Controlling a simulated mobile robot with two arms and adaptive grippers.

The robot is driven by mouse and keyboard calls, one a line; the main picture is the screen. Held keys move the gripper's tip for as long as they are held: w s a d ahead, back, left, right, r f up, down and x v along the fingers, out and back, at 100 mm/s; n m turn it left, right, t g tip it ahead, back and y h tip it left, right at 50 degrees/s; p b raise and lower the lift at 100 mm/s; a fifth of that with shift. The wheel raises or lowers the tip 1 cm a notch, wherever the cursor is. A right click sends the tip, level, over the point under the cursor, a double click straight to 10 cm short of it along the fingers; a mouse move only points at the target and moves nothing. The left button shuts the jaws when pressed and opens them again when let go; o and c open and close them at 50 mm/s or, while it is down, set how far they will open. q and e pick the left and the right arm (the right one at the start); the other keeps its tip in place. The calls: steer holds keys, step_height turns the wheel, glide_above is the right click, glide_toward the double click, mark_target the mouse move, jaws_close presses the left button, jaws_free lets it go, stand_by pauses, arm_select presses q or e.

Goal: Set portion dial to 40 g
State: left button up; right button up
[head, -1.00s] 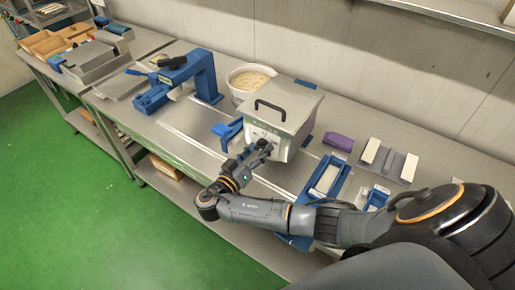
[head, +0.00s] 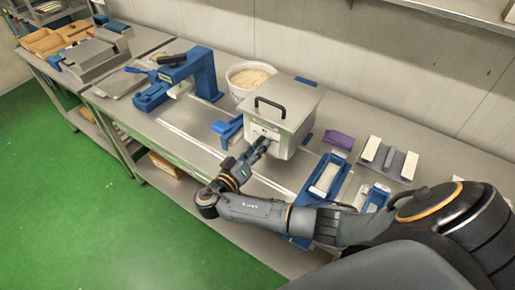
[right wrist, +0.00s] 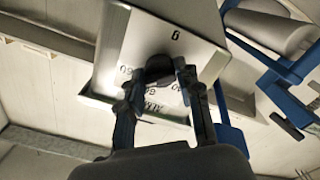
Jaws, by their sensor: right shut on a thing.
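The portioning kettle is a square light-grey metal box (head: 280,107) with a flat lid and a black handle, standing on the steel bench. In the right wrist view its front face (right wrist: 135,62) carries printed marks around a dark dial knob (right wrist: 159,66). The marks appear upside down there and are partly hidden, so I cannot read the dial's setting. My right gripper (head: 260,146) is at the front face. In the right wrist view its two fingers (right wrist: 158,82) are shut on the knob, one on each side. My left gripper is not in view.
A white tub (head: 250,76) of pale mass stands behind the kettle. A blue press (head: 185,77) is to the left. Blue trays (head: 322,184), a purple block (head: 340,140) and grey holders (head: 388,158) lie to the right.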

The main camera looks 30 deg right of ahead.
steer(key=n, duration=2.2)
stand_by(0.4)
steer(key=o, duration=1.1)
steer(key=shift+o, duration=0.2)
steer(key=v, duration=1.2)
